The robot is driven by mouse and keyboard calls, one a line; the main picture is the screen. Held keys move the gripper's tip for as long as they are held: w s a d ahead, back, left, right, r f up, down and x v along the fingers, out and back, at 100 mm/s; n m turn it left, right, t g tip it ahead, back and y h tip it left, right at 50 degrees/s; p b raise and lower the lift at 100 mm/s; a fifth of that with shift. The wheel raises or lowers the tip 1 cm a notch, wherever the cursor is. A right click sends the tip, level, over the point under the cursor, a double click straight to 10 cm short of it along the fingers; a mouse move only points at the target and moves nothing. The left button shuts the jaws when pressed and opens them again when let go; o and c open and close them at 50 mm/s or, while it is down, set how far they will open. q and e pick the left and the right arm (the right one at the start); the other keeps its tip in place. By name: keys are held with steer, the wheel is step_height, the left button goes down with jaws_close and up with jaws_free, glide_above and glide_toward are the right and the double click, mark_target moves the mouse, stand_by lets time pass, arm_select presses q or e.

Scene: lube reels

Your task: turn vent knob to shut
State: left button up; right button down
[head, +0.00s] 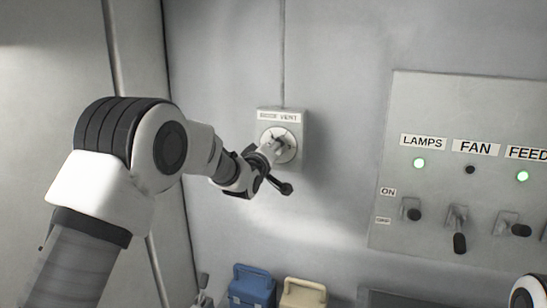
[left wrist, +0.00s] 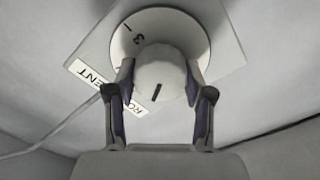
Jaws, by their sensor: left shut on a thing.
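In the left wrist view the pale vent knob (left wrist: 160,83) sits at the centre of the dial (left wrist: 195,25), and a dark mark shows on the knob. A "3" and a tick are readable on the dial; other markings are hidden. My left gripper (head: 272,150) is at the knob, and in the left wrist view its fingers (left wrist: 160,90) are shut on the knob from both sides. My right gripper is not in view.
A switch panel (head: 415,100) on the right has LAMPS, FAN and FEED labels, with levers below. The LAMPS and FEED lights are green; the FAN light is dark. A blue case (head: 252,287) and a beige case (head: 303,294) stand below the vent box.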

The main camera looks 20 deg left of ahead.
arm_select(q)
steer(key=n+b, duration=0.2)
steer(key=n, duration=0.3)
steer(key=shift+f+n, duration=0.1)
steer(key=shift+n, duration=0.2)
steer(key=n+b, duration=0.1)
steer(key=n, duration=0.2)
steer(key=shift+n+b, duration=0.35)
steer(key=shift+n, duration=0.95)
steer(key=o, duration=1.1)
steer(key=shift+o, duration=0.3)
steer(key=shift+w, duration=0.1)
